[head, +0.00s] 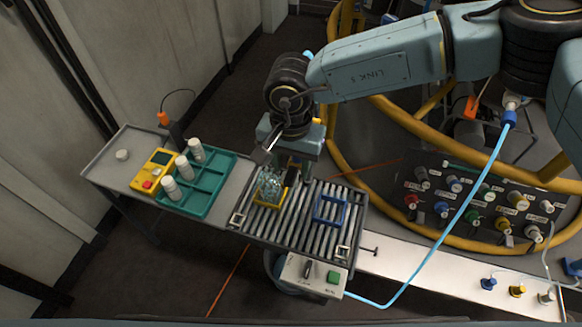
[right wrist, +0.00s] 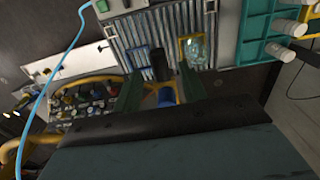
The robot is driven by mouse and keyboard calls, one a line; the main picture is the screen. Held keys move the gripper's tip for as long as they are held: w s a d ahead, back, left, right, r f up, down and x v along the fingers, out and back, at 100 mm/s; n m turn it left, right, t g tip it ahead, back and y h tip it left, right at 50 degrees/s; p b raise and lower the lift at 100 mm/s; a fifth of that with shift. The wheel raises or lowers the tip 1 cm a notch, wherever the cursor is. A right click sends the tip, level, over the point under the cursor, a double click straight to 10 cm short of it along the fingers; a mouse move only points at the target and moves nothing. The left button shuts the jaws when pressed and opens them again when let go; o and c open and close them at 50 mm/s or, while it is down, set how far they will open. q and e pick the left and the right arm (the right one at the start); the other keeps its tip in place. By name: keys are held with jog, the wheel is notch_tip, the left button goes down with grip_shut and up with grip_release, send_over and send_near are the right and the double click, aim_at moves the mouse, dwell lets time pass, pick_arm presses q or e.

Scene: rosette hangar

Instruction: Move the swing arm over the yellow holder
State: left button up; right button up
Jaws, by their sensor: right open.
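The yellow holder (head: 279,203) is a small frame on the left half of the roller table, with a clear glass-like object (head: 269,184) in it. In the right wrist view the yellow holder (right wrist: 182,50) is right of centre. My right gripper (head: 291,172) is open, pointing down at the table's far edge, behind and right of the yellow holder. In the right wrist view a dark upright piece (right wrist: 160,65) shows between the two fingers, with a blue part (right wrist: 166,97) nearer; it may be the swing arm, but I cannot tell. My left gripper is out of view.
A blue holder (head: 316,214) sits right of the yellow one on the roller table (head: 268,233). A teal tray (head: 214,199) with white cylinders and a yellow box (head: 151,177) stand to the left. A control box (head: 298,280) is in front. A knob panel and yellow rails lie right.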

jog(key=shift+f, duration=1)
grip_shut()
